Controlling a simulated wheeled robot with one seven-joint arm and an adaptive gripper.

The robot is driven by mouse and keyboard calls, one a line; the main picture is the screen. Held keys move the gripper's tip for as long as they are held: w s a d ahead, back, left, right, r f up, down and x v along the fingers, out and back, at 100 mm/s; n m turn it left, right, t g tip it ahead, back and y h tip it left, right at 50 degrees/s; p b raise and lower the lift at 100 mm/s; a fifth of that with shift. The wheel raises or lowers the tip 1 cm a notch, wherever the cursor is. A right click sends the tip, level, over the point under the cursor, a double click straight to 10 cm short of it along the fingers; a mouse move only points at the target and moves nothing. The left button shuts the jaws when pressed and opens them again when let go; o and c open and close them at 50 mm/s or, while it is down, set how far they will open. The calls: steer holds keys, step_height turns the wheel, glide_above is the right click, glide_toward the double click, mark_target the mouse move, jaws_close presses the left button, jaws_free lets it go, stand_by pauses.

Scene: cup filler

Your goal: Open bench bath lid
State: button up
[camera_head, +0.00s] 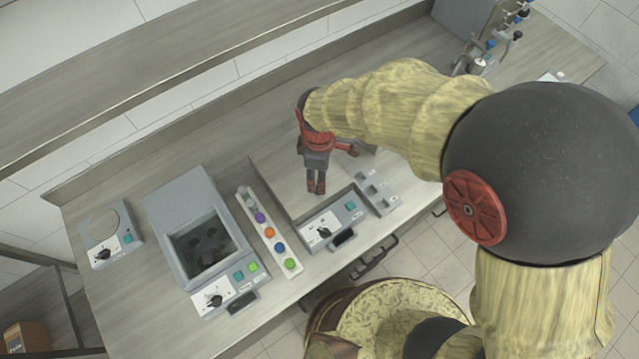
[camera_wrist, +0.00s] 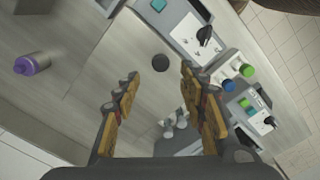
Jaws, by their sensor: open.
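The bench bath is the unit whose front panel (camera_head: 325,227) carries a black dial and a teal button. Its flat, pale lid (camera_head: 278,173) appears closed. A round black knob (camera_wrist: 161,62) stands out on the lid (camera_wrist: 110,50) in the wrist view; in the head view my gripper seems to hide it. My gripper (camera_head: 316,188) points down over the lid. In the wrist view my gripper (camera_wrist: 158,75) is open and empty, with the knob showing between and just beyond the fingertips. I cannot tell the height gap.
Left of the bath stands a white rack (camera_head: 270,232) with several coloured caps. Beyond it is a larger unit with a dark open well (camera_head: 207,248), then a small hotplate-like device (camera_head: 108,236). A grey compartment tray (camera_head: 376,190) lies right. A purple bottle (camera_wrist: 32,64) shows in the wrist view.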

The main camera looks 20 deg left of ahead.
step_height(320, 180, down, 7)
steer(key=shift+r, duration=0.15)
steer(key=shift+s, duration=0.1)
steer(key=shift+c, duration=0.7)
jaws_close()
stand_by(0.3)
